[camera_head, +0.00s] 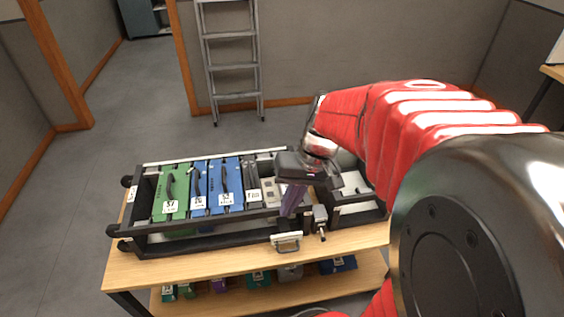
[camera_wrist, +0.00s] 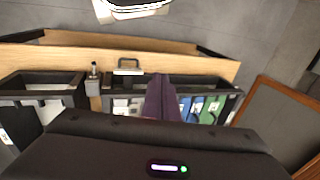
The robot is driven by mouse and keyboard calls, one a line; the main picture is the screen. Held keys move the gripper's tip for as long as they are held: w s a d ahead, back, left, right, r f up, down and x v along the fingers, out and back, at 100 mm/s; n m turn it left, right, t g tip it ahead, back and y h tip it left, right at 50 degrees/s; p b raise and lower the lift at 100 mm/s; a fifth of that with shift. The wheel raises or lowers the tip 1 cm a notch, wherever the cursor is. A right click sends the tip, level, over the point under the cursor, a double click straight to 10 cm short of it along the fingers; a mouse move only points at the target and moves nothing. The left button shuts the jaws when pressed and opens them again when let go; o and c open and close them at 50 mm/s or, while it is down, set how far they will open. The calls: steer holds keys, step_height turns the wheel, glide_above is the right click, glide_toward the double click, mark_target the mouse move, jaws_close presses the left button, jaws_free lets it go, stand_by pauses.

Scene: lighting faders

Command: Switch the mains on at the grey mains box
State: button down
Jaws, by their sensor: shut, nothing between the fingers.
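What looks like the grey mains box (camera_head: 320,213) is a small box at the front of the rack, right of the metal handle, with a short metal lever pointing toward the front. The mains box also shows in the wrist view (camera_wrist: 94,87), left of the fingers, its lever standing up in the picture. My gripper (camera_head: 288,212) is shut and empty, its dark purple fingers pointing down over the rack's front rail, left of the mains box and apart from it. The shut fingers also show in the wrist view (camera_wrist: 161,80). Whether the lever is on or off cannot be told.
The black-framed rack (camera_head: 200,220) holds green modules (camera_head: 180,190), blue modules (camera_head: 227,175) and grey ones, some with dark cables. A metal handle (camera_head: 287,243) sits on its front. A wooden table (camera_head: 210,262) carries it; several coloured modules lie on the shelf below. A ladder (camera_head: 232,65) stands behind.

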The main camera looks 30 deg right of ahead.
steer(key=w+d+f+m+y, duration=0.3)
steer(key=d+f, duration=0.4)
steer(key=m+t+y, duration=0.3)
steer(key=m+t, duration=0.6)
steer(key=t, duration=0.1)
glide_toward(332, 241)
step_height(332, 241, up, 3)
steer(key=shift+f, duration=0.15)
steer(key=shift+a, duration=0.1)
steer(key=shift+x, duration=5)
steer(key=shift+s+a, duration=0.1)
steer(key=shift+a, duration=0.05)
